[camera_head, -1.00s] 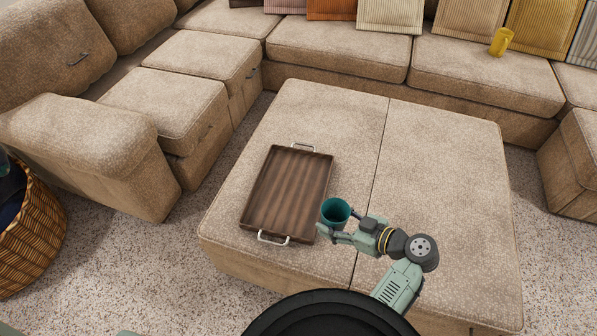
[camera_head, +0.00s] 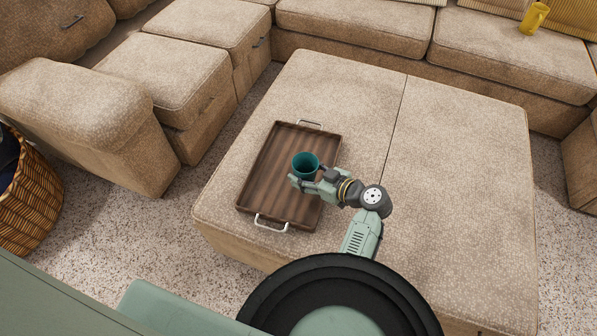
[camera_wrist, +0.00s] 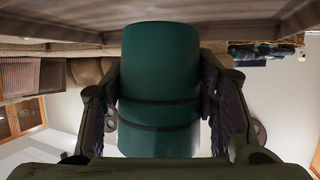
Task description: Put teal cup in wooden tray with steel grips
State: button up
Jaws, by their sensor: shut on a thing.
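The teal cup (camera_head: 306,163) is upright over the right half of the wooden tray (camera_head: 266,182) in the head view. The tray is dark, with a raised rim and a steel grip at the near end (camera_head: 270,223) and the far end (camera_head: 310,123). My gripper (camera_head: 299,182) is shut on the cup from the near right side. In the wrist view the cup (camera_wrist: 160,60) fills the middle, with a finger on each side. The tray shows along the top of that picture. I cannot tell whether the cup's base touches the tray floor.
The tray lies on the left part of a wide beige ottoman (camera_head: 450,170), whose right part is clear. A beige sofa (camera_head: 350,28) runs behind and to the left. A yellow mug (camera_head: 533,18) stands on it at the back right. A wicker basket (camera_head: 32,195) is at the far left.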

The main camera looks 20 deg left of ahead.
jog(key=shift+w+a+f, duration=0.1)
jog(key=shift+w+a, duration=0.15)
jog(key=shift+a, duration=0.35)
jog(key=shift+w+a, duration=0.25)
jog(key=shift+a, duration=0.3)
jog(key=shift+a+f, duration=0.15)
jog(key=shift+f+p, duration=0.45)
jog(key=shift+f, duration=1.2)
jog(key=shift+f, duration=0.1)
jog(key=shift+f, duration=0.1)
jog(key=o, duration=1.1)
